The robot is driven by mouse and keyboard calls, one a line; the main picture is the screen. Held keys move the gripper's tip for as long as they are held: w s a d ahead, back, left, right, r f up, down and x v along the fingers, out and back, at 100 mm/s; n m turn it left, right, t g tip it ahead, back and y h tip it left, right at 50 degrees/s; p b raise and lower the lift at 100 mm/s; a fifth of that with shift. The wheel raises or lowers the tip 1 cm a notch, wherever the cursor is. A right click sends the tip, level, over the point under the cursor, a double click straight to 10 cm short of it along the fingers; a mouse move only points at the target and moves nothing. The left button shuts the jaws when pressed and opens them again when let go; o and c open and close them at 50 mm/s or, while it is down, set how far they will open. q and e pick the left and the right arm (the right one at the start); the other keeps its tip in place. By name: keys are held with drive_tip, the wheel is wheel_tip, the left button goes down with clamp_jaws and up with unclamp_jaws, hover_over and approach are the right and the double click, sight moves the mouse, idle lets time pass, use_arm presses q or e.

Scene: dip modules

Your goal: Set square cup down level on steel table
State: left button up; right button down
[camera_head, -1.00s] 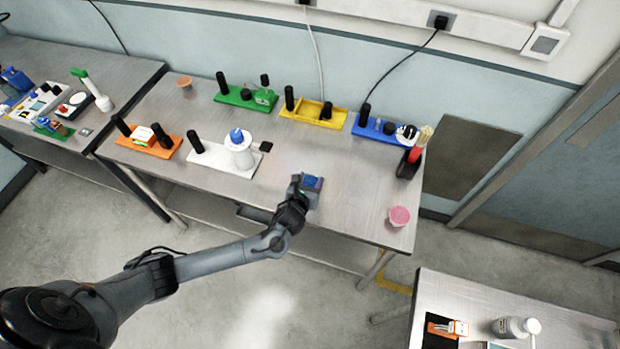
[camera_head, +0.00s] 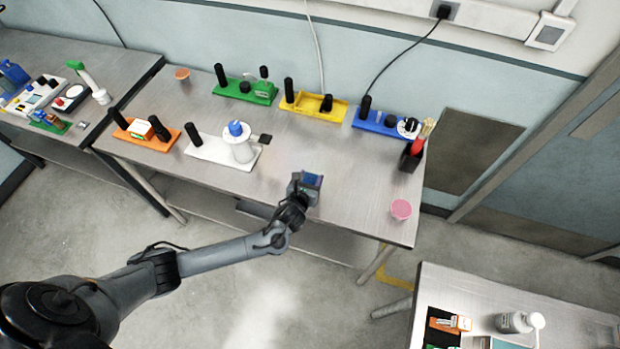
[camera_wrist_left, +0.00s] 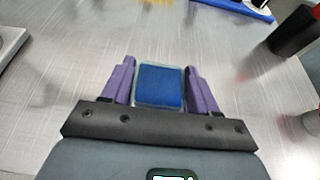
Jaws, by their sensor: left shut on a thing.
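The square cup (camera_head: 313,181) shows a blue inside and a pale rim, and it is at the front part of the steel table (camera_head: 345,200). In the left wrist view the cup (camera_wrist_left: 160,87) sits between the two purple fingers of my left gripper (camera_wrist_left: 160,82). My left gripper (camera_head: 306,186) is shut on the cup, one finger at each side. The cup looks roughly upright. Whether its base touches the table or hangs just above it cannot be told; its lower part is hidden. My right gripper is not in view.
A white module base with a white holder (camera_head: 240,152) stands to the left, and a pink cup (camera_head: 401,209) to the right. A black bin (camera_head: 410,160) and coloured modules, such as the yellow one (camera_head: 312,103), stand behind. The steel around the cup is clear.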

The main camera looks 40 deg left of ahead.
use_arm(q)
drive_tip(key=shift+f+b, duration=0.3)
drive_tip(key=shift+f, duration=0.3)
drive_tip(key=o, duration=1.1)
